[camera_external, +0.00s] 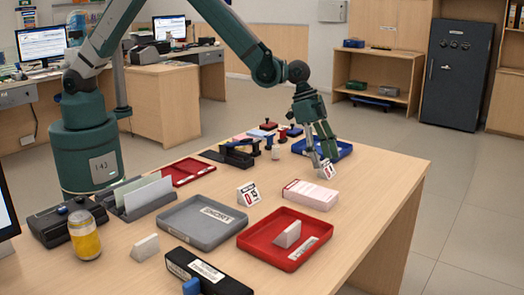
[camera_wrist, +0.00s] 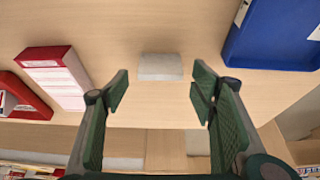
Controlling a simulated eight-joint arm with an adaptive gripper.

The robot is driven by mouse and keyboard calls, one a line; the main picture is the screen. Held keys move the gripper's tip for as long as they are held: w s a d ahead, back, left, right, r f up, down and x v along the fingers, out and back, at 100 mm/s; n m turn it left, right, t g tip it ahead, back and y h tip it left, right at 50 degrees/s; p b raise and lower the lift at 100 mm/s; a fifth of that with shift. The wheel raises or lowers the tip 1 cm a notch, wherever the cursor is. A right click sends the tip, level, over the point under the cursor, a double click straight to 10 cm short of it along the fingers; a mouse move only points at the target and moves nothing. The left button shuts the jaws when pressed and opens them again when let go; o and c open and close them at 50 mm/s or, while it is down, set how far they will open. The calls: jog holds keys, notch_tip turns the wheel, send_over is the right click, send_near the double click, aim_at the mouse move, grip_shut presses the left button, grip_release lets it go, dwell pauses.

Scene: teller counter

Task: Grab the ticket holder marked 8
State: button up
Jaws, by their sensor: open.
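A small white ticket holder (camera_external: 327,170) with red and dark print stands near the counter's far right edge; its number is too small to read surely. My gripper (camera_external: 318,153) is right at it, pointing down. In the wrist view the holder shows as a pale block (camera_wrist: 160,67) between and just ahead of the open fingers (camera_wrist: 159,85), with a gap on both sides. A second printed ticket holder (camera_external: 248,194) stands mid-counter. Plain white holders stand at the front left (camera_external: 145,247) and in the red tray (camera_external: 287,236).
A blue tray (camera_wrist: 275,45) lies close on one side of my gripper, a pink-and-white box (camera_external: 310,194) on the other. The red tray (camera_external: 262,252) and grey tray (camera_external: 185,218) sit nearer the front. Stamps (camera_external: 283,134) stand behind.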

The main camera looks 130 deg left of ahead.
aim_at(328, 169)
jog(key=shift+x, duration=1.1)
jog(key=c, duration=1)
